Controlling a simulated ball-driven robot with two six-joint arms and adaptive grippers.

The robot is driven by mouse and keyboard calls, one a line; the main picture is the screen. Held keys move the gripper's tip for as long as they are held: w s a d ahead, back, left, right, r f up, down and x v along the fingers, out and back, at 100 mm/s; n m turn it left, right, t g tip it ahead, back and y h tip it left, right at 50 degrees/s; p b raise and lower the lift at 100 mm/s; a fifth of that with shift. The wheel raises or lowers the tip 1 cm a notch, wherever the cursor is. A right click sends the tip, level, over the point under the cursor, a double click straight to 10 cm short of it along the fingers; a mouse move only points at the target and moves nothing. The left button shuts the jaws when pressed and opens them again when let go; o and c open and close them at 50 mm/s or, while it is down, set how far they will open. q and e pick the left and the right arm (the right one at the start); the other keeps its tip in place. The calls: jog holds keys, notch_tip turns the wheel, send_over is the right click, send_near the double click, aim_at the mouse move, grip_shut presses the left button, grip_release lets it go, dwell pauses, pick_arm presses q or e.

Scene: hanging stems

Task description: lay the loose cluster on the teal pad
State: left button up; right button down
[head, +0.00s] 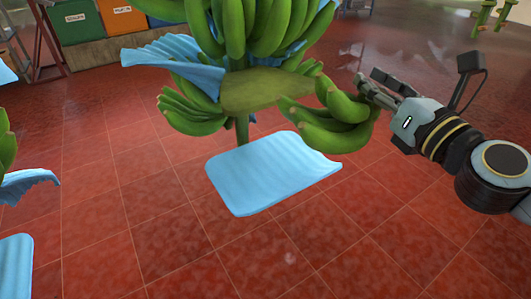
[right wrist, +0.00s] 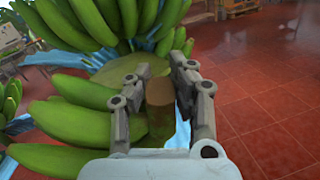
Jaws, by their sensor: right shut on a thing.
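The loose cluster (head: 345,120) is a hand of green bananas, right of the hanging stem. My right gripper (head: 365,84) is shut on its crown. In the right wrist view, the fingers (right wrist: 160,88) stand either side of the brown-ended crown (right wrist: 160,100), with the green fruit (right wrist: 55,125) to the left. A pale blue pad (head: 265,175) lies below the stem, left of and below the cluster; I see no plainly teal one. The cluster looks clear of the pad. My left gripper is not in view.
The hanging stem (head: 250,92) carries several green hands and blue sheeting (head: 160,52), close beside the cluster. Another pale blue pad (head: 15,265) shows at the lower left. Bins (head: 122,17) stand at the back left. The red tiled floor (head: 400,230) is clear at front right.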

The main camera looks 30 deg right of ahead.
jog(key=shift+w+f+b, duration=0.3)
jog(key=shift+f+b, duration=0.2)
jog(key=shift+f, duration=0.15)
jog(key=shift+s+f+b, duration=0.2)
jog(key=shift+f+b, duration=0.1)
notch_tip(320, 180, down, 3)
jog(key=b, duration=0.2)
jog(key=shift+s+b, duration=0.1)
jog(key=shift+b, duration=0.2)
pick_arm(q)
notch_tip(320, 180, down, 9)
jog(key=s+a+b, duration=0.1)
jog(key=b, duration=0.4)
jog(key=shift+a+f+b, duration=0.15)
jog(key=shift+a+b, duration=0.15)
jog(key=shift+b, duration=0.1)
pick_arm(e)
notch_tip(320, 180, down, 7)
jog(key=shift+s, duration=0.15)
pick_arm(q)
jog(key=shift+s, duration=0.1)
